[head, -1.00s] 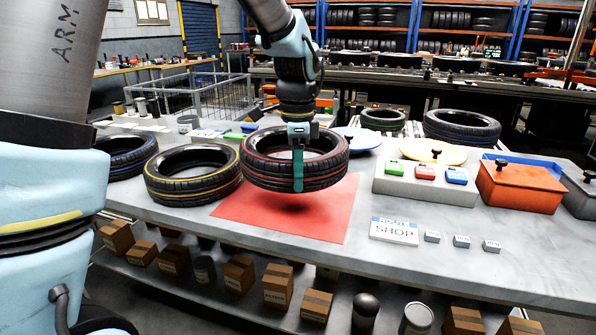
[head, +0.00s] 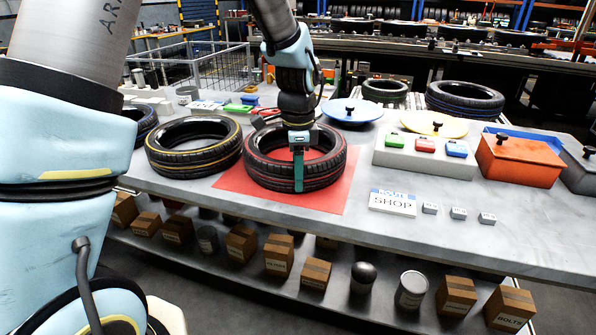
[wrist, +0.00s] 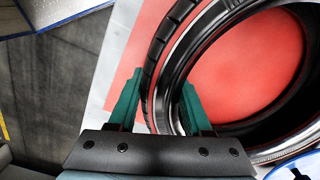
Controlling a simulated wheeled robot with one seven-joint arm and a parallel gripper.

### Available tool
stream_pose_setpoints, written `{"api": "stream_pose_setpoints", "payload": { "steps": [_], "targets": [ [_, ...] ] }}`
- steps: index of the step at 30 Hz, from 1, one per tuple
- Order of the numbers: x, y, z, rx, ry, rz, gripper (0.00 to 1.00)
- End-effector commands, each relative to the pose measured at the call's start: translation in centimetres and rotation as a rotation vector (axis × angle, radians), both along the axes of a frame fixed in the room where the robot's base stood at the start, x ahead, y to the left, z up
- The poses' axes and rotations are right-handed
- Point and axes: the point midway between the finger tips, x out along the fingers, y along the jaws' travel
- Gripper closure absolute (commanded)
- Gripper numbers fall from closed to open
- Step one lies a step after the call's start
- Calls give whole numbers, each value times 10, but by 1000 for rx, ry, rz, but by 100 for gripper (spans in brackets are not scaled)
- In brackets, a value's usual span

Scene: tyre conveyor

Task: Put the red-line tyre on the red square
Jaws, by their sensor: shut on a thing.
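The red-line tyre (head: 262,172) lies flat on the red square (head: 228,180) in the head view, or so close above it that no gap shows. Part of the square shows around it and through its hole. My gripper (head: 298,172) points down at the tyre's near wall, one green finger outside. In the wrist view my gripper (wrist: 160,108) has its two green fingers on either side of the wall of the red-line tyre (wrist: 166,62), shut on it. The red square (wrist: 245,70) shows beneath.
A yellow-line tyre (head: 165,160) stands close on the left, with a blue-line tyre (head: 146,122) behind it. On the right are a grey button box (head: 400,160), a ROUTE SHOP sign (head: 392,203) and an orange bin (head: 515,175). A blue disc (head: 352,113) lies behind.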

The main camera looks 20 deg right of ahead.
Motion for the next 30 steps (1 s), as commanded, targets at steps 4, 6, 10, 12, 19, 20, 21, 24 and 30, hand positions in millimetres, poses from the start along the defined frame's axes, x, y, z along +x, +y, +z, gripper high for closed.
{"api": "stream_pose_setpoints", "payload": {
  "steps": [4, 6, 10, 12, 19, 20, 21, 24, 30],
  "targets": [
    [0, 0, -2, 0, 0, 0, 47],
    [0, 0, -2, 0, 0, 0, 40],
    [0, 0, -2, 0, 0, 0, 25],
    [0, 0, -2, 0, 0, 0, 21],
    [0, 0, -1, 0, 0, 0, 21],
    [0, 0, 1, 0, 0, 0, 21],
    [0, 0, 3, -1, -1, 0, 21],
    [1, -1, 15, -3, -2, 1, 21],
    [1, 0, 55, -4, -4, 1, 21]
  ]
}}
